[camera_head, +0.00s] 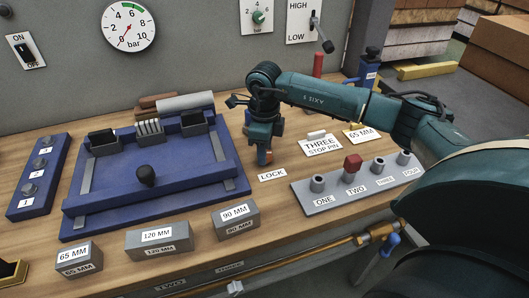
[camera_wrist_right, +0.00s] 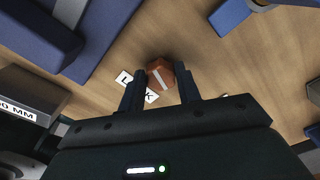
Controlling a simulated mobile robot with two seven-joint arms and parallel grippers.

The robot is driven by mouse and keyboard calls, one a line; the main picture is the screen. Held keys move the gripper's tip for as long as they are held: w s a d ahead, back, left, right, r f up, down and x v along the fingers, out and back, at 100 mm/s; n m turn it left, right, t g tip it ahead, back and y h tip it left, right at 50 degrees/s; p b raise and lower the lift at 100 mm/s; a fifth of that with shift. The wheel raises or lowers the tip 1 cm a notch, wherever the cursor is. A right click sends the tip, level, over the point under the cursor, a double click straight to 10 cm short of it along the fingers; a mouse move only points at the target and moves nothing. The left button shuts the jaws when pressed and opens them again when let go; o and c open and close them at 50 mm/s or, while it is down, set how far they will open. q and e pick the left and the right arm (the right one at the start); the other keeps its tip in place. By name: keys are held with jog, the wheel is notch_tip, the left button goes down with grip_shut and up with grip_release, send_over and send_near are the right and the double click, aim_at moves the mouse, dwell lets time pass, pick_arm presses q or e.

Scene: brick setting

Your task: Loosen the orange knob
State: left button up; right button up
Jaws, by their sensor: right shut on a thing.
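The orange knob (camera_head: 264,158) stands on the wooden bench, just behind the LOCK label (camera_head: 272,175). My right gripper (camera_head: 263,148) reaches down over it from above and hides most of it. In the right wrist view the knob (camera_wrist_right: 160,73), orange-brown with a pale stripe across its top, sits between the two dark fingertips of my right gripper (camera_wrist_right: 160,84). The gripper is shut on the knob. The LOCK label (camera_wrist_right: 124,78) is partly covered by a finger there. My left gripper is in neither view.
A blue fixture (camera_head: 155,210) with a black ball handle (camera_head: 146,175) lies left of the gripper. A grey block (camera_head: 345,190) with several posts, one red-capped (camera_head: 352,162), stands to the right. Labelled grey blocks (camera_head: 158,240) line the front edge.

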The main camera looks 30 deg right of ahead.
jog(key=shift+n+b, duration=0.4)
jog(key=shift+n, duration=0.8)
jog(key=shift+r+n, duration=0.1)
jog(key=shift+n, duration=0.2)
jog(key=o, duration=1)
jog(key=shift+c, duration=0.2)
